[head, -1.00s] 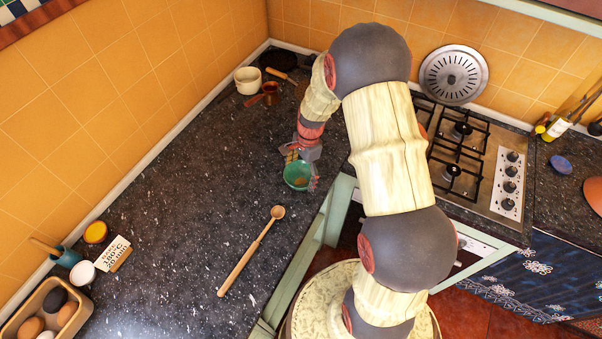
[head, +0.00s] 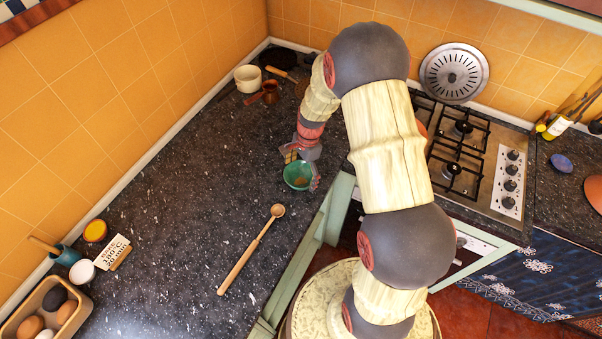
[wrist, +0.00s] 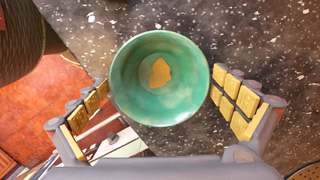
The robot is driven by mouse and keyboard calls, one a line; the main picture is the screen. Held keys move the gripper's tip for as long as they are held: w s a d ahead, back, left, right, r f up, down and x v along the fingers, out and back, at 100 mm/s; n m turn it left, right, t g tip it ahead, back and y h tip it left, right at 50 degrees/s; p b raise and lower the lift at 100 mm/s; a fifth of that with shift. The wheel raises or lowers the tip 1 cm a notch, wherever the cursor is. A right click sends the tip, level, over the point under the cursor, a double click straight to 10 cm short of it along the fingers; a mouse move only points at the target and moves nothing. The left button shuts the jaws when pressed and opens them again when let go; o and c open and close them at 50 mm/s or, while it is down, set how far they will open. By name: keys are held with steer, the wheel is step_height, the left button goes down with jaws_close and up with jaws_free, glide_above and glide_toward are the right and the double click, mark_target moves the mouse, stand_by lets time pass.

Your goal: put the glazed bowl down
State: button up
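The green glazed bowl (head: 298,176) is at the right edge of the dark speckled counter, beside the hob corner. The wrist view shows it upright from above (wrist: 185,100), with an ochre patch (wrist: 160,72) inside. The head view shows my gripper (head: 303,168) from above, with one finger behind the bowl. The bowl's underside is hidden, so I cannot tell whether it touches the counter.
A wooden spoon (head: 248,254) lies in front on the counter (head: 180,190). A white pot (head: 248,79) and a copper pot (head: 269,93) stand at the back. A card (head: 113,252), small cups and an egg box (head: 27,301) are at the left. The middle counter is clear.

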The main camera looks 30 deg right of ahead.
stand_by(0.3)
step_height(320, 180, up, 12)
steer(key=d, duration=0.1)
steer(key=shift+d, duration=0.35)
steer(key=shift+f, duration=0.1)
stand_by(0.5)
steer(key=s+a+r+n+t+b, duration=0.2)
steer(key=s+a+r+n+b, duration=0.1)
steer(key=s, duration=0.4)
steer(key=s+a+r+n+t+h+b, duration=0.1)
steer(key=s+a+r+n+b, duration=0.3)
steer(key=s+a+r+n, duration=0.1)
steer(key=s+a+r+n+t+b, duration=0.2)
steer(key=s+r+n, duration=0.4)
steer(key=s+n, duration=0.3)
steer(key=shift+s+a+t+h+b, duration=0.25)
steer(key=shift+a+b, duration=0.4)
steer(key=shift+a, duration=0.4)
